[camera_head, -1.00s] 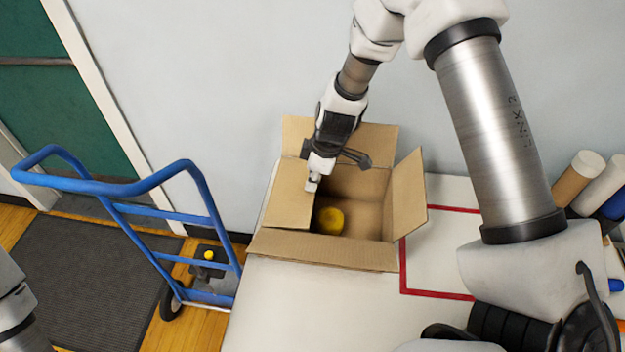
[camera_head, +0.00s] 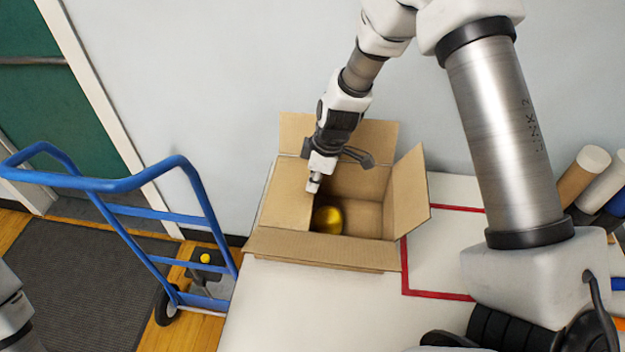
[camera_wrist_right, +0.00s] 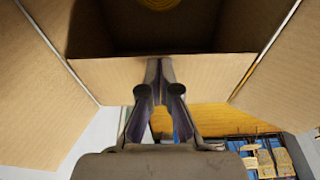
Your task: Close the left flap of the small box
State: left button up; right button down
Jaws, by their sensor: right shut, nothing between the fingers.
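The small cardboard box (camera_head: 340,260) stands open on the white table against the wall. Its left flap (camera_head: 285,195) is folded inward and lies about level over the left part of the opening. A shiny golden-yellow round object (camera_head: 327,219) sits inside. My right gripper (camera_head: 313,185) is shut and empty, its tips at the inner edge of the left flap, seemingly touching it. In the right wrist view, the shut fingers (camera_wrist_right: 160,70) lie against a cardboard panel (camera_wrist_right: 215,72) below the dark interior. Only part of my left arm shows; its gripper is out of view.
The box's back flap (camera_head: 365,138), right flap (camera_head: 408,193) and front flap (camera_head: 320,250) stick outward. A blue hand truck (camera_head: 190,215) stands left of the table. Rolled tubes (camera_head: 585,180) lie at the right. A red outline (camera_head: 404,270) marks bare tabletop.

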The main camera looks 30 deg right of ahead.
jog(key=shift+r+p, duration=0.35)
jog(key=shift+r, duration=0.4)
notch_tip(320, 180, up, 4)
jog(key=p, duration=0.3)
jog(key=shift+w+f, duration=0.15)
jog(key=shift+f, duration=0.1)
jog(key=s+d+b+v, duration=0.1)
jog(key=v, duration=0.8)
jog(key=shift+d, duration=0.2)
jog(key=shift+s, duration=0.2)
